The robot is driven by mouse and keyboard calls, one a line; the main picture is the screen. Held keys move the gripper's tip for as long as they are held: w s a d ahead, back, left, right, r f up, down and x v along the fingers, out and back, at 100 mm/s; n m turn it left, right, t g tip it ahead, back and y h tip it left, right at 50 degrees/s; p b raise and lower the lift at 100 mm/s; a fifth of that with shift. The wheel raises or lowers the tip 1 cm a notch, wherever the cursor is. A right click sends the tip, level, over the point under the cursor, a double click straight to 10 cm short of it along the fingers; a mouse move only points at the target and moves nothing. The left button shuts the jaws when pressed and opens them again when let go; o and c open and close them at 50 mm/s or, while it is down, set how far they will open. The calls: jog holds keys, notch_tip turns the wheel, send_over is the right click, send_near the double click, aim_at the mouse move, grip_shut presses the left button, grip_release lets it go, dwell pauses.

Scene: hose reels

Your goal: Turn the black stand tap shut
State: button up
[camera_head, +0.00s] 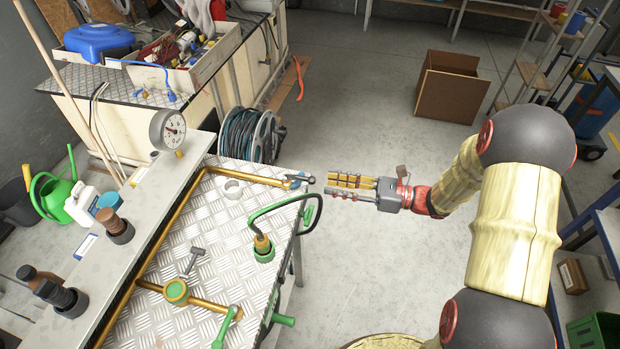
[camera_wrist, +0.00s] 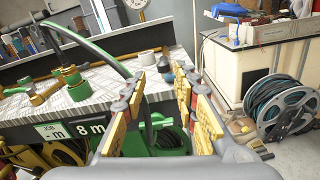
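In the wrist view the curved spout (camera_wrist: 92,48) looks green and dark and comes down behind my left finger.
A small grey-blue fitting (camera_head: 298,180) sits at the bench corner just left of my fingertips. A hose reel (camera_head: 250,135) stands on the floor behind. A cardboard box (camera_head: 450,88) lies farther back; floor between is clear.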

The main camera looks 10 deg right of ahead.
aim_at(310, 178)
jog(key=x, duration=0.2)
jog(key=b+x, duration=0.1)
jog(key=x, duration=0.2)
jog(key=b+x, duration=0.1)
jog(key=x, duration=0.1)
jog(key=shift+w+a, duration=0.15)
jog(key=shift+w, duration=0.2)
jog(key=shift+c, duration=1.2)
grip_shut()
